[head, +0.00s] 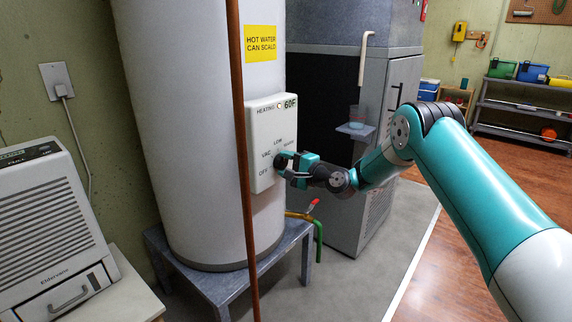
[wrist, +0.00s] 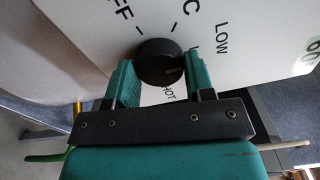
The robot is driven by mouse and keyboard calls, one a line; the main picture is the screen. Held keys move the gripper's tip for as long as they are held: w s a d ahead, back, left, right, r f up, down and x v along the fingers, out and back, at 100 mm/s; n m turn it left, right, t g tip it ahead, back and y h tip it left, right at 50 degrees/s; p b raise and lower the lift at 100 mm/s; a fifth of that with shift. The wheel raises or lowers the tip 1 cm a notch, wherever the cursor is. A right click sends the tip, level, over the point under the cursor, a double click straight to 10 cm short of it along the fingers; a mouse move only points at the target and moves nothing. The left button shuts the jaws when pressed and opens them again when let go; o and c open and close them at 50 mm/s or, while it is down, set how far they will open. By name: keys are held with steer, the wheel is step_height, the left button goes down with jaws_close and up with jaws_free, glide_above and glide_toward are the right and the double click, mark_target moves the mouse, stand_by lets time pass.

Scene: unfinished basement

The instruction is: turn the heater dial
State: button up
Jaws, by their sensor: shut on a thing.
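The heater dial is a round black knob (wrist: 158,62) on the white control panel (head: 261,140) of a tall white water heater (head: 185,130). Printed labels around it include OFF, VAC and LOW in the head view, and HOT in the wrist view. My teal gripper (head: 284,163) is at the panel's lower right in the head view. In the wrist view, its two fingers (wrist: 160,68) stand on either side of the knob, shut on it. The fingers and knob largely hide the pointer mark, so its exact setting is unclear.
A brown vertical pipe (head: 241,150) runs close in front of the heater, left of the panel. A grey cabinet unit (head: 385,130) with a small shelf and cup (head: 356,116) stands right behind my arm. A grey stand (head: 215,285) carries the heater. Floor at the lower right is open.

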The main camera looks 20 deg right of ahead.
steer(key=shift+f, duration=0.1)
steer(key=o, duration=0.9)
steer(key=b+v, duration=0.5)
steer(key=v, duration=1.2)
steer(key=shift+s+d, duration=0.1)
steer(key=shift+s, duration=0.15)
